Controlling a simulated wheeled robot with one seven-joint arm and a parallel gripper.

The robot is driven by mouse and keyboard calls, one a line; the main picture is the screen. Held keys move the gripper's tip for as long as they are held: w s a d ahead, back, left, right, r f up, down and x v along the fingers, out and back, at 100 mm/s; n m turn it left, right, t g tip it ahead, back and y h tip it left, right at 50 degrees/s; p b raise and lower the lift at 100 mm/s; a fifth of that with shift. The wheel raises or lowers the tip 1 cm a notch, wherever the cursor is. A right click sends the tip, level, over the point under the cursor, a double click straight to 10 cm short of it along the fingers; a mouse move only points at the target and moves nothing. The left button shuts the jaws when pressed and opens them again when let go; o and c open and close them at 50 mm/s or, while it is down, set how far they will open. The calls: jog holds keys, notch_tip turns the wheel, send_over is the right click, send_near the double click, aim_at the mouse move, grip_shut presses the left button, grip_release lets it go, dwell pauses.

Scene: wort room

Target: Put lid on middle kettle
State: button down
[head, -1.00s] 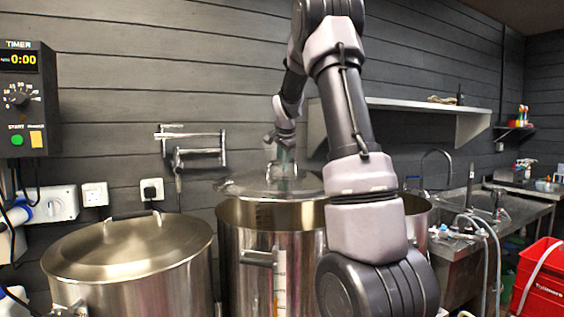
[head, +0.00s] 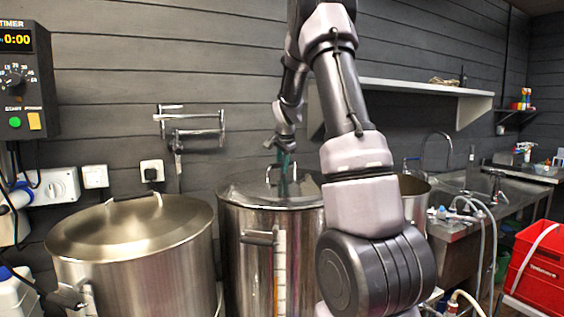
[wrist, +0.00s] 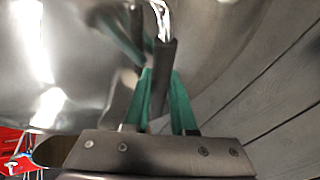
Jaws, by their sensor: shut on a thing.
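The shiny steel lid (head: 240,187) lies across the top of the middle kettle (head: 245,275), level with its rim as far as I can see. I cannot tell if it rests fully on the rim, as my arm hides the right side. My gripper (head: 287,178) has teal fingers and is shut on the lid's upright handle. In the wrist view the dark grip of the handle (wrist: 166,62) runs between the fingers (wrist: 160,98), with the shiny lid surface (wrist: 80,60) behind.
The left kettle (head: 140,280) has its own lid (head: 130,225) on. A third kettle (head: 411,205) stands open at the right, partly behind my arm. A wall shelf (head: 420,88), a sink bench (head: 465,235) and a red crate (head: 540,265) are further right.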

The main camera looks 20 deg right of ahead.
dwell(0.3)
jog(key=c, duration=0.7)
grip_release()
jog(key=shift+o, duration=0.2)
jog(key=shift+s+f, duration=0.1)
jog(key=shift+f, duration=0.1)
jog(key=v, duration=1.1)
jog(key=shift+r, duration=0.1)
